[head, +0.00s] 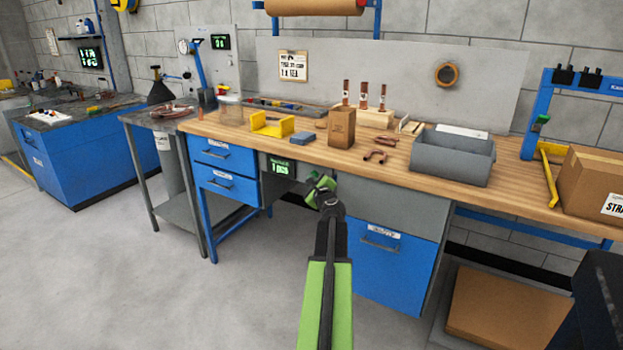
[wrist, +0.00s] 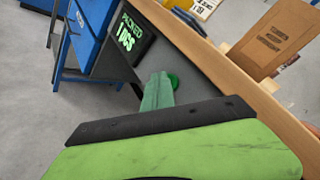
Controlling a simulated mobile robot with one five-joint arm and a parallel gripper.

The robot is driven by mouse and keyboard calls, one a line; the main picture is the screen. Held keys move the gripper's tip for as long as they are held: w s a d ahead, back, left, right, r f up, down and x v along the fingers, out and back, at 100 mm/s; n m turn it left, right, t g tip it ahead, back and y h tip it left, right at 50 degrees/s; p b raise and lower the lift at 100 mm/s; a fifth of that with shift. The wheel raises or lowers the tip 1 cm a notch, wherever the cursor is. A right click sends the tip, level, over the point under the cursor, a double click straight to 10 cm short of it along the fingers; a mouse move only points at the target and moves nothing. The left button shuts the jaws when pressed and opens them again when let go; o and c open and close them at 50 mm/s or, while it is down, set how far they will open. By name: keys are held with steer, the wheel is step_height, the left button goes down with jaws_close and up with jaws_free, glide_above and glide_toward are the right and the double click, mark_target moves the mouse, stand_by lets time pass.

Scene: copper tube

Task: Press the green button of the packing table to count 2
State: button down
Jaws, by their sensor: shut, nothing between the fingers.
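The packing table (head: 345,152) has a wooden top and a grey front panel. A dark counter display on its front (head: 282,166) shows green text; in the wrist view the display (wrist: 131,35) reads "PACKED 1 pcs". The round green button (wrist: 173,80) is on the grey panel to the right of the display, partly covered by my gripper; in the head view I cannot make it out. My gripper (head: 320,186) is shut and empty in front of the panel. In the wrist view its tip (wrist: 158,86) is right beside the button; I cannot tell whether they touch.
Blue drawers (head: 225,170) are left of the display and a blue cabinet (head: 385,262) is below right. A cardboard box (head: 342,128), copper fittings (head: 376,156) and a grey bin (head: 452,160) stand on the tabletop. The floor (head: 190,300) at the front left is clear.

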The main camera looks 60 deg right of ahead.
steer(key=shift+a, duration=0.95)
steer(key=a, duration=0.5)
stand_by(0.3)
stand_by(2.2)
